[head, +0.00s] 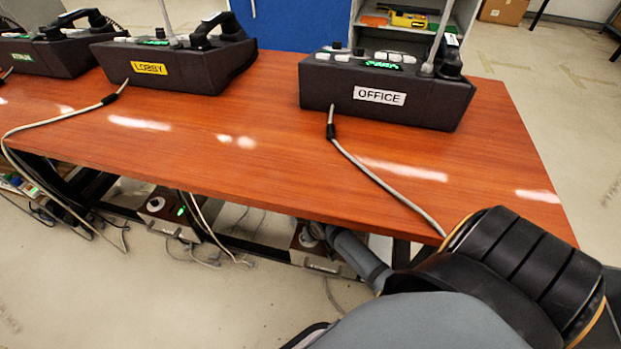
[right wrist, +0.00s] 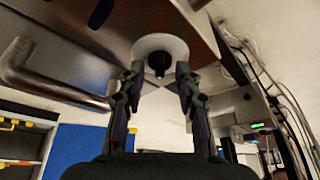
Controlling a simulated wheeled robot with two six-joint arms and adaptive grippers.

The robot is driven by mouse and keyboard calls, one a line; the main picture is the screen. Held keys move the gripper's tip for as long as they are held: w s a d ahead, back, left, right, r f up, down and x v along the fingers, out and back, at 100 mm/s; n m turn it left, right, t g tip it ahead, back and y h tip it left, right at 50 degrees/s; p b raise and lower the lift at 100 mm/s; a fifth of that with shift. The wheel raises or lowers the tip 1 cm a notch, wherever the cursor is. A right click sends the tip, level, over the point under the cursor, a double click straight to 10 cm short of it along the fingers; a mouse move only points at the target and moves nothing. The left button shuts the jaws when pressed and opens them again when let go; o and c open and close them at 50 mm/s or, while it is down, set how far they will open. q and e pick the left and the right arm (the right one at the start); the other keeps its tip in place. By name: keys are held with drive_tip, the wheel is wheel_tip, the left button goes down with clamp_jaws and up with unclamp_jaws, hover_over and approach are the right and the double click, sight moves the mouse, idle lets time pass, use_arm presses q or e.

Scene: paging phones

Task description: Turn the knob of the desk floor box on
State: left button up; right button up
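In the right wrist view, a floor box (right wrist: 110,32) with a brownish metal face shows close up. On it is a round white dial plate (right wrist: 178,44) with a dark knob (right wrist: 158,64) at its middle. My right gripper (right wrist: 159,80) is open, with one finger on each side of the knob and gaps between. In the head view, this box (head: 305,240) sits under the desk below the OFFICE phone, and my right arm reaches to it. My right gripper is largely hidden there. My left gripper is in neither view.
A desk (head: 250,150) with an OFFICE phone (head: 385,90), a LOBBY phone (head: 175,62) and another phone (head: 50,52) is above. Cables hang between. A metal handle (right wrist: 50,82) juts from the near box.

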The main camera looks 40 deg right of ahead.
clamp_jaws()
